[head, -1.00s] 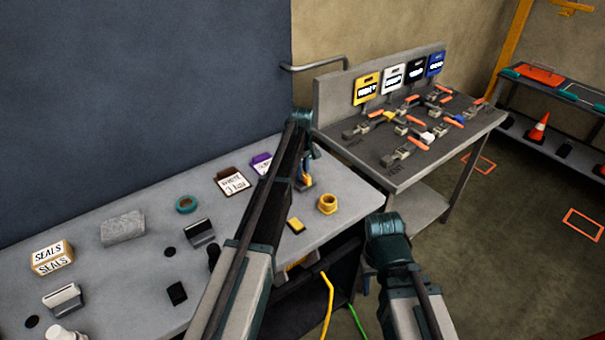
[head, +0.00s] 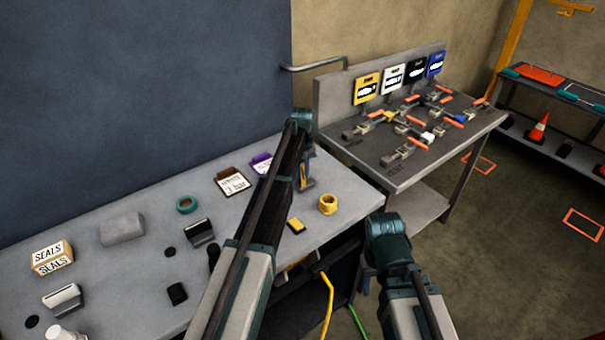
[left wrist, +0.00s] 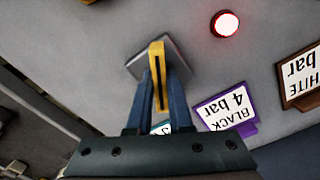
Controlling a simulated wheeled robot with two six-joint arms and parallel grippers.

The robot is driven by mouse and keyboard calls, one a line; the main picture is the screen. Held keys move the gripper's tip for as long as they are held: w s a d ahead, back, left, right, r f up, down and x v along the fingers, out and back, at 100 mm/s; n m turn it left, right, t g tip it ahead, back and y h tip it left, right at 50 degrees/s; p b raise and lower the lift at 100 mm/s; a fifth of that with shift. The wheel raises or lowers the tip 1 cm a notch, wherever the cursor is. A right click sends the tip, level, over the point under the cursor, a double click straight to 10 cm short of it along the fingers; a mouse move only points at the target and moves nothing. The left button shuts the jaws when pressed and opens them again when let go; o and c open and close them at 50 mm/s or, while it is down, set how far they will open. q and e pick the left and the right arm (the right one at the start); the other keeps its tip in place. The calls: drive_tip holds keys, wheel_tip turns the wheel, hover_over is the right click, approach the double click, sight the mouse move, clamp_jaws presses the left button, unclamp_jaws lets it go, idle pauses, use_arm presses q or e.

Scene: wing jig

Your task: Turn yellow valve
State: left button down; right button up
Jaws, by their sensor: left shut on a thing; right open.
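A yellow valve handle (left wrist: 157,62), a narrow upright bar, stands on a grey square base (left wrist: 178,55) in the left wrist view. My left gripper (left wrist: 159,88) is shut on this handle, one blue finger on each side of it. In the head view my left gripper (head: 304,178) is at the back right of the bench, partly hidden by my own arm. My right gripper (head: 366,283) hangs low in front of the valve table, mostly hidden by its wrist; it holds nothing that I can see.
A red lamp (left wrist: 226,24) glows beside the handle, near cards reading BLACK 4 bar (left wrist: 227,112) and WHITE 3 bar (left wrist: 302,75). A yellow ring (head: 327,204) lies on the bench (head: 130,290). Orange-handled clamps (head: 418,143) crowd the table (head: 400,180) on the right.

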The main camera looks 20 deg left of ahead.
sight(302, 172)
use_arm(q)
drive_tip(key=m, duration=0.6)
drive_tip(key=shift+m, duration=0.3)
drive_tip(key=m, duration=0.5)
drive_tip(key=shift+m, duration=0.3)
drive_tip(key=c, duration=0.8)
unclamp_jaws()
drive_tip(key=shift+r, duration=0.1)
wheel_tip(302, 172, up, 14)
drive_tip(key=p, duration=1.3)
drive_tip(key=shift+f+p, duration=0.2)
drive_tip(key=shift+p, duration=0.2)
